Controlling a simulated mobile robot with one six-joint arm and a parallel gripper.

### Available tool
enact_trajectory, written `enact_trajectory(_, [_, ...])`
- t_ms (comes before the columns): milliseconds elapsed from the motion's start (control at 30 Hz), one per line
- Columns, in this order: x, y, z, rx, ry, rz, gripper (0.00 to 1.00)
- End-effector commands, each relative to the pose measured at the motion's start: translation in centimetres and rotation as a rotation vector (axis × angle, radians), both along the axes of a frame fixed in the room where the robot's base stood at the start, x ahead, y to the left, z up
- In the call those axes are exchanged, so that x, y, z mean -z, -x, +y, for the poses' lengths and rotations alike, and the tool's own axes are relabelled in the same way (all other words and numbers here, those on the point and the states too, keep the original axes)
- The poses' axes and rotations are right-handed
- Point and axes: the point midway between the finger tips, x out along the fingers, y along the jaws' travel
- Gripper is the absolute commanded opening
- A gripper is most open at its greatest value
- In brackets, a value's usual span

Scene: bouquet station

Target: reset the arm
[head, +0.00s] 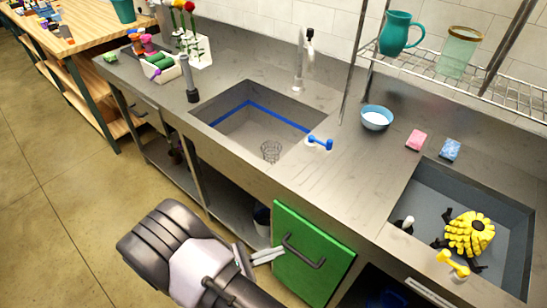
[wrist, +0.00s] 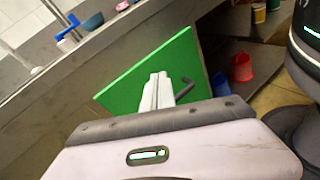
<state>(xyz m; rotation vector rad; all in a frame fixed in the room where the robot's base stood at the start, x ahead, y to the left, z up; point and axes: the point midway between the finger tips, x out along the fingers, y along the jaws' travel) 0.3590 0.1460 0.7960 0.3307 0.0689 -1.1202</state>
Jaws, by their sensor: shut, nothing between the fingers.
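My gripper (head: 266,256) is in the lower middle of the head view, in front of the counter and just left of the green cabinet door (head: 308,258). Its fingers are shut and hold nothing. In the wrist view the gripper (wrist: 156,92) shows its two fingers pressed together, with the green door (wrist: 150,75) behind them. The door has a dark bar handle (head: 303,250). I cannot tell from these views whether the fingers touch the door.
The right basin (head: 430,190) holds a yellow flower-like thing (head: 468,233). Open floor (head: 60,220) lies left. A wire shelf (head: 480,80) hangs above.

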Motion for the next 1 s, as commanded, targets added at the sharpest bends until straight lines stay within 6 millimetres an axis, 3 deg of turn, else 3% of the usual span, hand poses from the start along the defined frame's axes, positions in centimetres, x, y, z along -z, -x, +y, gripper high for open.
enact_trajectory(33, [-3.7, -0.5, -1.5, 0.153, -0.123, -0.034, 0.0])
enact_trajectory(200, [-13.8, 1.8, -6.8, 0.675, -0.583, -0.194, 0.0])
enact_trajectory(333, [-20.0, 4.9, -9.2, 1.033, -0.962, -0.389, 0.0])
enact_trajectory(500, [-26.4, 8.4, -10.3, 1.39, -1.466, -0.722, 0.0])
enact_trajectory(700, [-30.5, 10.0, -10.5, 1.56, -1.856, -1.019, 0.0])
enact_trajectory(1000, [-31.3, 10.2, -10.5, 1.582, -1.931, -1.076, 0.0])
